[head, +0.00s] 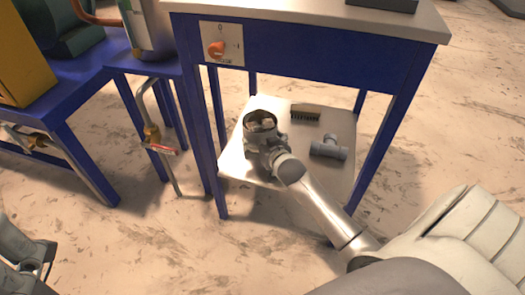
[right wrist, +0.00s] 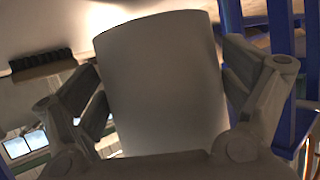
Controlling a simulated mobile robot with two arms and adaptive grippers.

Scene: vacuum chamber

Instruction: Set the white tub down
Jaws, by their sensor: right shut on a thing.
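The white tub (right wrist: 165,85) fills the middle of the right wrist view, between the two fingers of my right gripper (right wrist: 168,105), which is shut on its sides. In the head view the tub (head: 260,119) shows its round open top and looks roughly upright, over the left part of the lower shelf (head: 237,163) of the blue table. My right gripper (head: 265,143) hides part of it there. I cannot tell whether its base touches the shelf. My left gripper (head: 28,258) shows only partly at the lower left, away from the table; its jaw state is unclear.
A brush (head: 305,112) and a grey pipe tee (head: 328,148) lie on the same shelf, right of the tub. Blue table legs (head: 215,150) frame the shelf. The tabletop (head: 300,18) overhangs it. Another blue bench (head: 75,110) with valves stands at left.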

